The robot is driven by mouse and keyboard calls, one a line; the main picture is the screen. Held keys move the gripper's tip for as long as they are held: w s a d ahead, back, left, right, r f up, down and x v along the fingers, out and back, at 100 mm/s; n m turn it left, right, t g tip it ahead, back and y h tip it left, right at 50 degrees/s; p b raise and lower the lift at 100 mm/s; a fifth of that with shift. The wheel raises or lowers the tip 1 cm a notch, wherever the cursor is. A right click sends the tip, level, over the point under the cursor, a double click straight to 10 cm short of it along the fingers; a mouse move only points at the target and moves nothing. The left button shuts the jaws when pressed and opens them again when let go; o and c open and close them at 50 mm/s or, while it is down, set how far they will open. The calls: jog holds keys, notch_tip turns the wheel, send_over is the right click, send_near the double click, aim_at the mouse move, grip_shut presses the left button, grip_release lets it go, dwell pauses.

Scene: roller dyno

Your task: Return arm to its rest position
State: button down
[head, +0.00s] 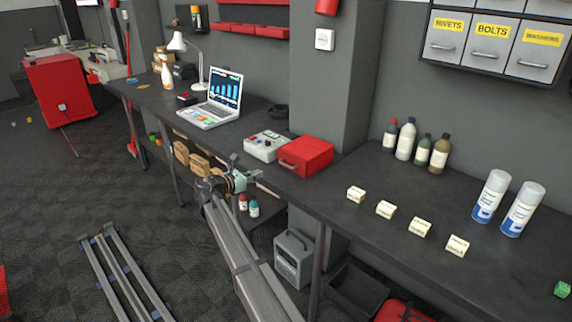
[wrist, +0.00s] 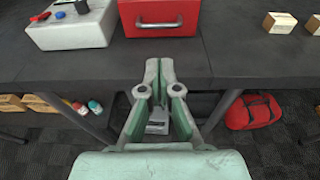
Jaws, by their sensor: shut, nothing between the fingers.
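In the head view my gripper (head: 236,160) is small, in front of the bench edge near the red box, and my arm runs down to the bottom of the picture. The red box (wrist: 158,17) with a handle stands on the bench beyond my fingertips. A grey-white control box (wrist: 72,28) with knobs stands to its left. Neither box is touched by my gripper.
An open laptop (head: 212,100) and a lamp (head: 198,62) stand on the left of the bench. Several small labelled blocks, bottles and two spray cans (head: 491,196) stand on the right. A grey case (head: 294,258) and a black tray (head: 355,291) are below.

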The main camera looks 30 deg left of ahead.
jog(key=s+d+f+m+g, duration=0.4)
jog(key=d+f+m, duration=0.3)
jog(key=d+f, duration=0.6)
jog(key=s+d+f+m+g+h, duration=0.1)
jog(key=s+d+f+m+g, duration=0.4)
jog(key=d+f, duration=0.8)
jog(key=s+d+f+m+g, duration=0.25)
jog(key=d+f+m, duration=0.55)
jog(key=d+f, duration=0.5)
jog(key=s+d+f+m+g, duration=0.3)
jog(key=s+d, duration=0.3)
jog(key=d, duration=0.4)
jog(key=s+d+f+m+g, duration=0.25)
jog(key=s+d, duration=0.35)
jog(key=d, duration=0.5)
jog(key=s+d+f+m+g+y, duration=0.1)
jog(key=s+d+m, duration=0.3)
jog(key=s+d, duration=0.4)
jog(key=s+d+f+m+g+y, duration=0.2)
jog(key=s+d+m+g, duration=0.2)
jog(key=s+d, duration=0.5)
jog(key=s, duration=0.6)
jog(key=shift+s+d+y, duration=0.2)
jog(key=shift+d+y, duration=0.1)
jog(key=shift+y, duration=0.1)
jog(key=shift+f+m, duration=0.1)
jog(key=shift+m, duration=0.15)
